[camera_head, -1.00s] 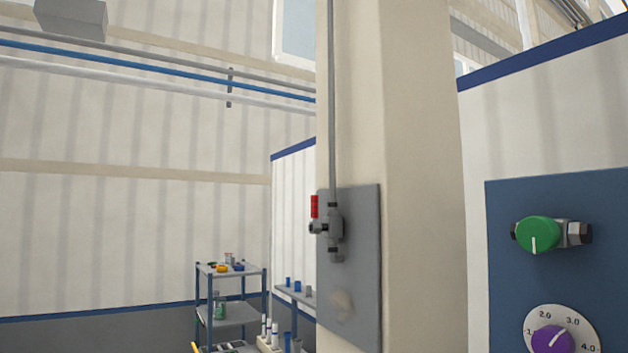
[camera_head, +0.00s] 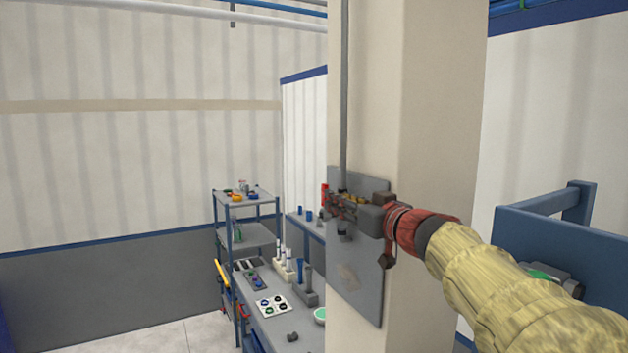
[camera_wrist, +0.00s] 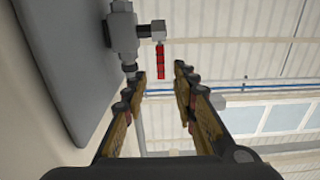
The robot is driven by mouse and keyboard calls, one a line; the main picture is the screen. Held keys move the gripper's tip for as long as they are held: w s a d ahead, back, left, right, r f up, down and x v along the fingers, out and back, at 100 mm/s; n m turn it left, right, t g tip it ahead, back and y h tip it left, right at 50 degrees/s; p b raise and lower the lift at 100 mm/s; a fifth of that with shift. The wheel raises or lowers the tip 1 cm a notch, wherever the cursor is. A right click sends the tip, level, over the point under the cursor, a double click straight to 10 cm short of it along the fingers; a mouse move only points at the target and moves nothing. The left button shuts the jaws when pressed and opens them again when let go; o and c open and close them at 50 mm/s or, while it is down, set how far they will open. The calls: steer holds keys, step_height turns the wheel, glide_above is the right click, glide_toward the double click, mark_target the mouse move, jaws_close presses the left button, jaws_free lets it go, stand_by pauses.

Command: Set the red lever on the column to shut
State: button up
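The red lever (camera_head: 325,194) belongs to a grey valve on a plate (camera_head: 358,285) fixed to the beige column (camera_head: 425,110). In the head view my gripper (camera_head: 340,202) is in front of the valve and hides most of it. In the wrist view the red lever (camera_wrist: 163,64) hangs from the side of the grey valve (camera_wrist: 124,38), beyond the fingertips. My gripper (camera_wrist: 161,72) is open, with the lever roughly in line with the gap between its two fingers. I cannot tell whether a finger touches the lever.
A blue panel (camera_head: 580,255) with a green knob (camera_head: 540,275) stands at the right, partly behind my arm. A shelf rack (camera_head: 247,240) and a workbench (camera_head: 270,320) with small items stand left of the column. The space left of the lever looks free.

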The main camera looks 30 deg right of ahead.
steer(key=w, duration=0.7)
steer(key=shift+w+a, duration=0.2)
steer(key=shift+w, duration=0.15)
jaws_close()
stand_by(0.6)
